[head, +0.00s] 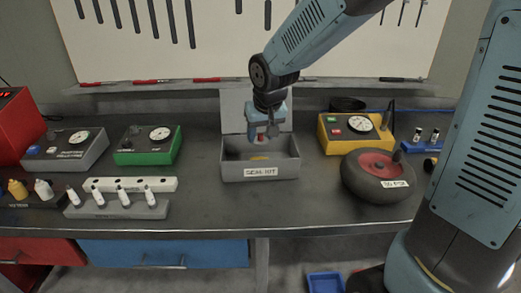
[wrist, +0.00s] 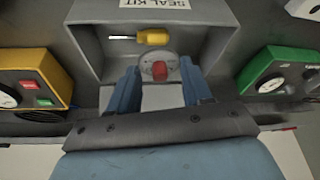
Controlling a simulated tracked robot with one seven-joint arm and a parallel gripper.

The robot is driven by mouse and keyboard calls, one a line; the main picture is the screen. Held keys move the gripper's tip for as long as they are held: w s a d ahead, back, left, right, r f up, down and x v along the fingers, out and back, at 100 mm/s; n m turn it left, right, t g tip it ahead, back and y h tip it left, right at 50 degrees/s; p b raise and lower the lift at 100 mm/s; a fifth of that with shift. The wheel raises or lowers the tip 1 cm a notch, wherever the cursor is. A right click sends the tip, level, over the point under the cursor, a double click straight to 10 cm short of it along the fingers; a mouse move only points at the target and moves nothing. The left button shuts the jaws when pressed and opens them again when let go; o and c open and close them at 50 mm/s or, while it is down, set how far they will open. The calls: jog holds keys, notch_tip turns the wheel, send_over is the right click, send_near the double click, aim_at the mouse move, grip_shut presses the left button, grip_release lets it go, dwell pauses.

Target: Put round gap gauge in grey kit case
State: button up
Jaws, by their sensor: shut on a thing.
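The grey kit case (head: 287,172), labelled SEAL KIT, stands open on the bench with its lid raised at the back. It also shows in the wrist view (wrist: 215,45). My gripper (head: 263,136) points down over the case opening. In the wrist view my gripper (wrist: 160,88) has its two blue fingers on either side of the round gap gauge (wrist: 148,69), a pale grey disc with a red knob. It is shut on the gauge. The fingers partly hide the gauge, and its height above the case floor is hard to tell.
A yellow-handled screwdriver (wrist: 152,37) lies inside the case. A green dial box (head: 147,146) stands to the left, a yellow dial box (head: 352,136) to the right. A dark wheel (head: 360,188) with a red hub sits at front right. Bench in front of the case is clear.

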send_over(259, 158)
notch_tip(259, 158, down, 6)
jog(key=shift+f, duration=0.25)
jog(key=shift+w+f, duration=0.1)
jog(key=shift+f, duration=1.45)
jog(key=o, duration=1.1)
jog(key=shift+f, duration=0.1)
jog(key=shift+o, duration=0.2)
